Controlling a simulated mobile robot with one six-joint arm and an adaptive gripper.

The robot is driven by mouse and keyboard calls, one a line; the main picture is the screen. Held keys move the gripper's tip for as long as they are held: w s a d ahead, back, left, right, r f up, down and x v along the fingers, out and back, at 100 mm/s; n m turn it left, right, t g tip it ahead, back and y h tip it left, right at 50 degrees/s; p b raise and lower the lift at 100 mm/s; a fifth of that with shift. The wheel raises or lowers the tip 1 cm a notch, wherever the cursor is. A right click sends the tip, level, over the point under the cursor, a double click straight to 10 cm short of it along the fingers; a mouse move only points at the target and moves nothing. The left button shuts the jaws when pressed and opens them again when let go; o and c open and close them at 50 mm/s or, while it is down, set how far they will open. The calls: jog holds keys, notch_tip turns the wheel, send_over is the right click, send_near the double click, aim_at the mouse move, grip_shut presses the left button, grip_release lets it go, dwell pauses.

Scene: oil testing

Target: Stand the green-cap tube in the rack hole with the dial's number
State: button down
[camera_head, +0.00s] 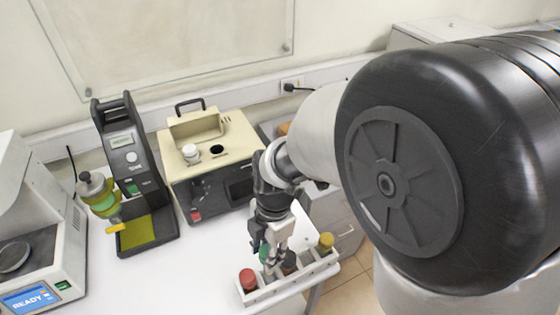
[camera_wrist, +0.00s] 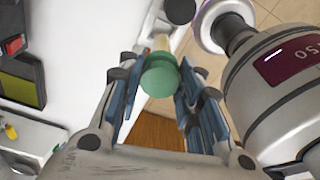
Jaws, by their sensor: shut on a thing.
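A white rack (camera_head: 293,284) stands near the table's front right edge. A red-capped tube (camera_head: 248,279), a dark-capped tube (camera_head: 289,262) and a yellow-capped tube (camera_head: 326,241) stand in it. My gripper (camera_head: 274,260) is over the rack, between the red and dark caps. The green-cap tube (camera_head: 264,252) shows partly behind the fingers. In the wrist view my gripper (camera_wrist: 160,88) is shut on it, with the green cap (camera_wrist: 159,76) between the blue-padded fingers. Whether its lower end is in a hole is hidden. I cannot make out the dial's number.
A cream tester (camera_head: 220,150) and a dark instrument (camera_head: 130,170) with a yellow-green pad stand behind. A white machine (camera_head: 35,235) reading READY is at far left. The table's middle is clear.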

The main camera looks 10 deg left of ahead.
jog(key=shift+f+b, duration=0.7)
jog(key=shift+f, duration=3.25)
jog(key=shift+f, duration=0.2)
jog(key=c, duration=1.1)
grip_release()
jog(key=shift+r, duration=0.15)
